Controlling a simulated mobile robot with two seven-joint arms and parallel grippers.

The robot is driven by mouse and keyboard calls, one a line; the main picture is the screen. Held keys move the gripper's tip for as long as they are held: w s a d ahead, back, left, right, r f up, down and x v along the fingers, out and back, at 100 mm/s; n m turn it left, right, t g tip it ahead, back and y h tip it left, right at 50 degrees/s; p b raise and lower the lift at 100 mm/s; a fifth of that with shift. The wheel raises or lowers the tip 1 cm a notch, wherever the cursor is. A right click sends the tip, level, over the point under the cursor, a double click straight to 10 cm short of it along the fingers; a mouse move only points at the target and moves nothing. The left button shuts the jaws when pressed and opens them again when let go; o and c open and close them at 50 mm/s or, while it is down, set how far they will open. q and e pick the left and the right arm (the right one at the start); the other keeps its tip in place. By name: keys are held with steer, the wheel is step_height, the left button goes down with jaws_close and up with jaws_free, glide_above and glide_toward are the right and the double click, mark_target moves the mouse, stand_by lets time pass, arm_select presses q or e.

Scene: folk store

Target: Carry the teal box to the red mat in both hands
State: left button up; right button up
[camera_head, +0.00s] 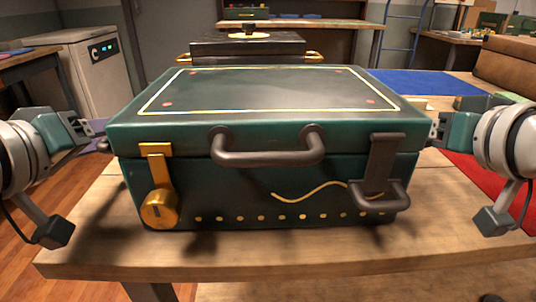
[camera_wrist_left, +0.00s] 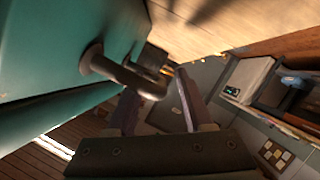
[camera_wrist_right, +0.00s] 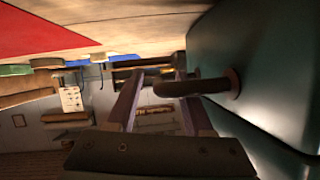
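The teal box (camera_head: 265,180) is a dark teal case with a front handle, a gold latch and a dark latch, resting upright on the wooden table. My left gripper (camera_head: 98,140) is at its left side; in the left wrist view the fingers (camera_wrist_left: 158,102) are apart, with the dark side handle (camera_wrist_left: 130,78) reaching between their tips. My right gripper (camera_head: 432,132) is at its right side; in the right wrist view its fingers (camera_wrist_right: 158,98) are apart around the other side handle (camera_wrist_right: 195,87). The red mat (camera_head: 482,183) lies on the table to the right, partly behind my right arm.
A black case (camera_head: 248,46) with gold handles stands behind the box. A blue mat (camera_head: 425,82) lies at the back right, near a brown upholstered block (camera_head: 505,65). A white cabinet (camera_head: 95,70) stands at the back left. The wooden table (camera_head: 270,255) is bare in front.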

arm_select(q)
jaws_close()
arm_select(e)
jaws_close()
stand_by(0.9)
arm_select(q)
steer(key=shift+r, duration=0.3)
arm_select(e)
steer(key=shift+r, duration=0.3)
